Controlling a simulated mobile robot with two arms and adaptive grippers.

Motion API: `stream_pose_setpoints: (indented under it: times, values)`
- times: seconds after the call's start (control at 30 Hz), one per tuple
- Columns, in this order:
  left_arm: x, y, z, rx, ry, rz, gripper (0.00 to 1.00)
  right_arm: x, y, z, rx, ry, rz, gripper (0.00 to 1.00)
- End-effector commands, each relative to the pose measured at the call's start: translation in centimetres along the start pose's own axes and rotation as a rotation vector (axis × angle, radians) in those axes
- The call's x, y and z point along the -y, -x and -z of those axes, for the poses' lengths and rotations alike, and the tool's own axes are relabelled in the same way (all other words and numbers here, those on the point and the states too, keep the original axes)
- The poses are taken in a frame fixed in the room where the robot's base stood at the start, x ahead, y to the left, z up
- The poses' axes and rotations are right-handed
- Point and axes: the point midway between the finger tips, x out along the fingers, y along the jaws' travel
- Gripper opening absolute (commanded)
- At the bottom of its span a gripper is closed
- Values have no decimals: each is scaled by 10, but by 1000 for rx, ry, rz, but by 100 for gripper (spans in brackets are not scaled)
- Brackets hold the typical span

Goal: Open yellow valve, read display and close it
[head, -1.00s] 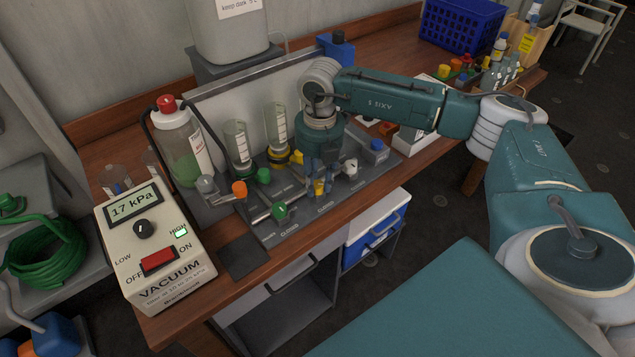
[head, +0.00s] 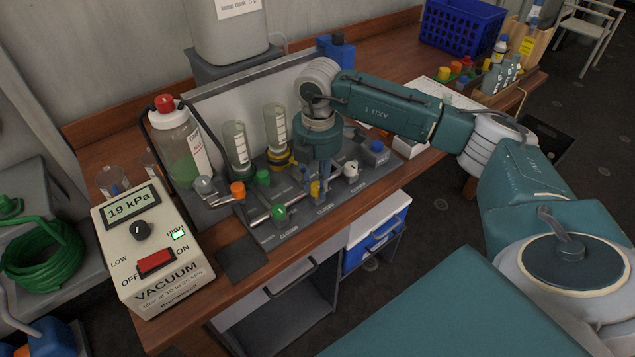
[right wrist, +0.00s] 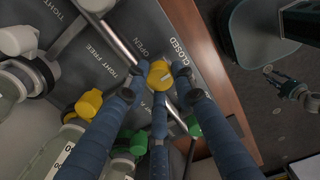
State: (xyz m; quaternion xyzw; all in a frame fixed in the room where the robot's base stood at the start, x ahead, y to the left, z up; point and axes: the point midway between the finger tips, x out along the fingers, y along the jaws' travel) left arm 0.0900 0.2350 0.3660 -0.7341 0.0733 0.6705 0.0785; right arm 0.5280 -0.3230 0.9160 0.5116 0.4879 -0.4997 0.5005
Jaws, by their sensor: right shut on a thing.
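The yellow valve (head: 315,188) is on the grey manifold panel, low in front of my right gripper (head: 323,186). In the right wrist view its yellow knob (right wrist: 160,74) sits between the three blue fingers of my right gripper (right wrist: 157,88), which are shut on it. The words OPEN and CLOSED are printed on the panel beside the knob. I cannot tell which one the knob points to. The display (head: 131,206) on the white vacuum unit (head: 160,283) reads 19 kPa, with a green lamp lit by HIGH.
A green valve knob (head: 279,212) and a white one (head: 350,168) flank the yellow valve closely. A bottle of green liquid (head: 183,150) and clear cylinders (head: 236,146) stand behind. A dark pad (head: 242,259) lies at the front edge. A blue crate (head: 462,30) is far right.

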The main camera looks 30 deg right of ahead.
Motion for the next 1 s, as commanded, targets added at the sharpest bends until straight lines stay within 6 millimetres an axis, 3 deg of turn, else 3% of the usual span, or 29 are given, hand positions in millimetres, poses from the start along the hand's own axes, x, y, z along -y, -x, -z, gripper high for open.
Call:
stream_pose_setpoints:
  times: [0.7, 0.73, 0.8, 1.0]
  values:
    - [0, -1, 0, -1, 0, 0, 40, 1, -2, 4, -6, -67, 4, 0]
    - [0, -1, 0, -1, 0, 0, 40, 1, -2, 4, -6, -67, 4, 32]
    - [0, -1, 0, -1, 0, 0, 40, 1, -1, 4, -5, -67, 4, 45]
    - [0, 0, 0, -1, 0, 0, 40, 0, -1, 2, -2, -69, 1, 45]
